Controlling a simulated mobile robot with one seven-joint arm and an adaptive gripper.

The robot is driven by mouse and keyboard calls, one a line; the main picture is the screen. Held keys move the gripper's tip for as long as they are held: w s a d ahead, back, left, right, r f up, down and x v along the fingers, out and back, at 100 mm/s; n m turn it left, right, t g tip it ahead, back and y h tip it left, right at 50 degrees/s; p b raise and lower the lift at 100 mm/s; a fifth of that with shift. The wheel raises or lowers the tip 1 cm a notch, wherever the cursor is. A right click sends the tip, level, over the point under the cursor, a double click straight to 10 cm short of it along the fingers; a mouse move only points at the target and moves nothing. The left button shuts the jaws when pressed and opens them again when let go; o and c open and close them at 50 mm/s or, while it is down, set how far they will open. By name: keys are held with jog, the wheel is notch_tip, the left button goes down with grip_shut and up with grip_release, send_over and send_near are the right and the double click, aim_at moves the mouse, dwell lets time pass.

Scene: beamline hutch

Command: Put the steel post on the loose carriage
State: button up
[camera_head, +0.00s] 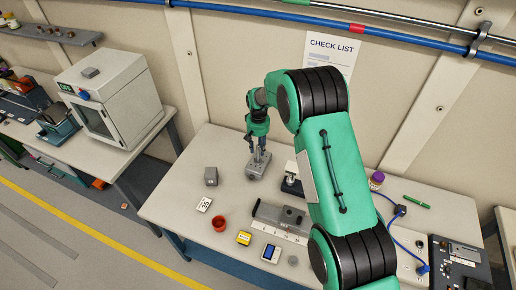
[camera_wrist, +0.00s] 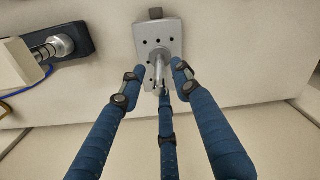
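A grey plate with several dark holes, which looks like the loose carriage (camera_head: 254,168), sits on the table below my gripper. It also shows in the wrist view (camera_wrist: 150,39). A slim steel post (camera_wrist: 159,70) appears to stand upright on this plate, near its front edge in the wrist view. My gripper (camera_head: 256,143) is over the plate, pointing down. In the wrist view its three blue fingers (camera_wrist: 160,78) are spread around the post, with visible gaps at the left and right fingertips. The rear finger partly hides the post's near end.
A rail with a scale (camera_head: 266,228) bears a dark block (camera_head: 291,215) nearer the front. A white-topped device on a dark base (camera_head: 291,186) stands just right of the plate.

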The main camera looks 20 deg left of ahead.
notch_tip(320, 180, up, 12)
dwell(0.7)
jog(key=shift+r, duration=0.1)
dwell(0.4)
jog(key=shift+r, duration=0.1)
